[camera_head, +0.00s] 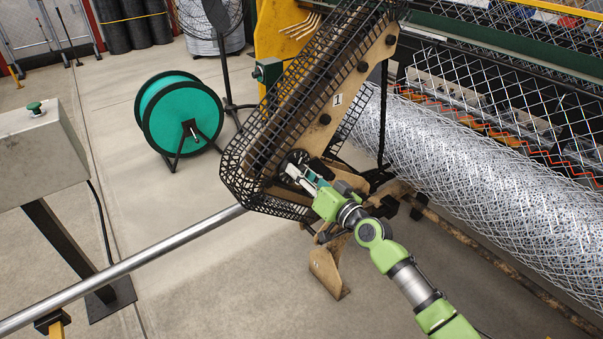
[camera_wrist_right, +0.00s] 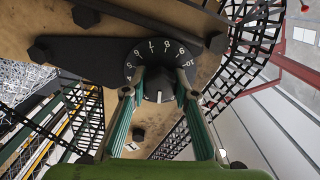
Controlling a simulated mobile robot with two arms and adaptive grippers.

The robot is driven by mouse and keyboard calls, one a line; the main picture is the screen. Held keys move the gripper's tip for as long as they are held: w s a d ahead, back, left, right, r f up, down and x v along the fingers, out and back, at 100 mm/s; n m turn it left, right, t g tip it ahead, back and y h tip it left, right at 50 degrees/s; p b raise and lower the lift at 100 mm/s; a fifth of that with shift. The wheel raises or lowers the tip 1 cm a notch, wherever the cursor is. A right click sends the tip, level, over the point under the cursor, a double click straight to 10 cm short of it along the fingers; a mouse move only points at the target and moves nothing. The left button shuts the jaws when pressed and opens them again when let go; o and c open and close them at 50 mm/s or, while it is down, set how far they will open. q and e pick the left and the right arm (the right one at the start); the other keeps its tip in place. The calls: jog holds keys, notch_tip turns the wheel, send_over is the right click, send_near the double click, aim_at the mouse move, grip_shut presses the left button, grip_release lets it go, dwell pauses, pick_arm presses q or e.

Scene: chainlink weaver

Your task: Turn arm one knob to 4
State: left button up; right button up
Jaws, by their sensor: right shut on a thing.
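Arm one is the tan plate (camera_head: 325,120) marked "1", in a black mesh guard, at the centre of the head view. Its round black knob (camera_head: 297,158) is near the lower end. In the right wrist view the knob (camera_wrist_right: 157,62) has a ring of white numbers, tilted and only partly readable; I cannot tell which one it is set to. My right gripper (camera_head: 293,172) reaches in from the lower right. In the wrist view its teal fingers (camera_wrist_right: 159,88) are shut on the knob's grip, one on each side. My left gripper is not in view.
The black mesh guard (camera_head: 240,175) closely surrounds the plate. A roll of wire mesh (camera_head: 470,150) lies on the right. A green reel (camera_head: 180,112), a grey control box (camera_head: 38,150) and a long metal pipe (camera_head: 130,265) are to the left. Bare floor lies below.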

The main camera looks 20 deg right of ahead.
jog(key=m, duration=1.2)
jog(key=shift+m+p, duration=0.3)
jog(key=shift+p, duration=0.1)
jog(key=shift+m+p, duration=0.35)
jog(key=shift+m, duration=1.05)
jog(key=o, duration=1.1)
